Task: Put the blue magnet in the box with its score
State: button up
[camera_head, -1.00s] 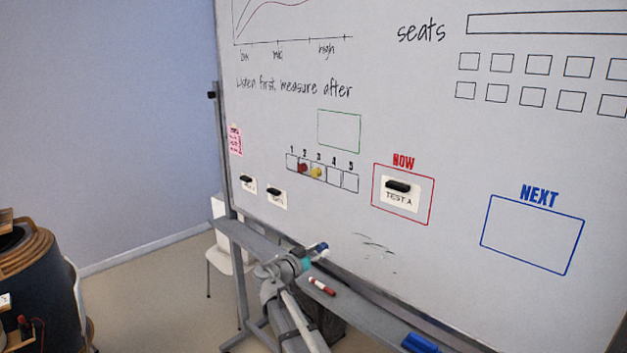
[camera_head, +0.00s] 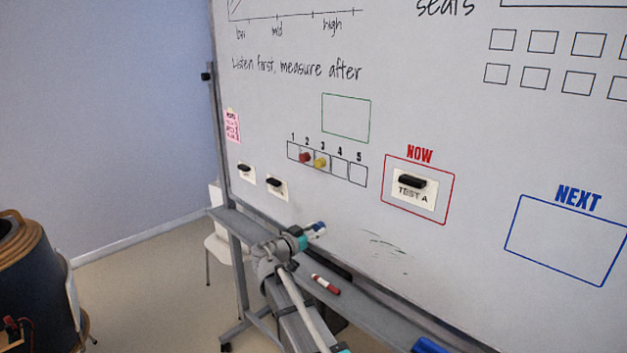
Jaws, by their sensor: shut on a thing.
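My gripper (camera_head: 308,234) is low in front of the whiteboard (camera_head: 470,130), below the score row. It is shut on a small blue thing, seemingly the blue magnet (camera_head: 320,227), of which only a little shows at the tip. The score row (camera_head: 357,174) has boxes numbered 1 to 5. A red magnet (camera_head: 305,157) is in box 2 and a yellow magnet (camera_head: 320,162) is in box 3. Boxes 1, 4 and 5 are empty. My gripper is apart from the row.
A TEST A card (camera_head: 413,195) hangs under a black magnet in the red NOW frame. The blue NEXT frame (camera_head: 567,240) is empty. A red marker (camera_head: 325,284) and a blue object (camera_head: 430,346) lie on the tray ledge (camera_head: 380,318). A dark round-topped object (camera_head: 30,270) stands at left.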

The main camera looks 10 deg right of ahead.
jog(key=shift+d, duration=0.1)
jog(key=shift+r+p, duration=0.75)
jog(key=shift+r, duration=0.05)
jog(key=p, duration=1.5)
send_near(339, 168)
jog(key=shift+v, duration=1)
jog(key=shift+w+d, duration=0.1)
jog(key=shift+d, duration=0.1)
jog(key=shift+x, duration=3.75)
jog(key=shift+w+d, duration=0.3)
jog(key=shift+d, duration=0.15)
jog(key=o, duration=1.1)
jog(key=shift+c, duration=0.2)
jog(key=shift+o, duration=1.1)
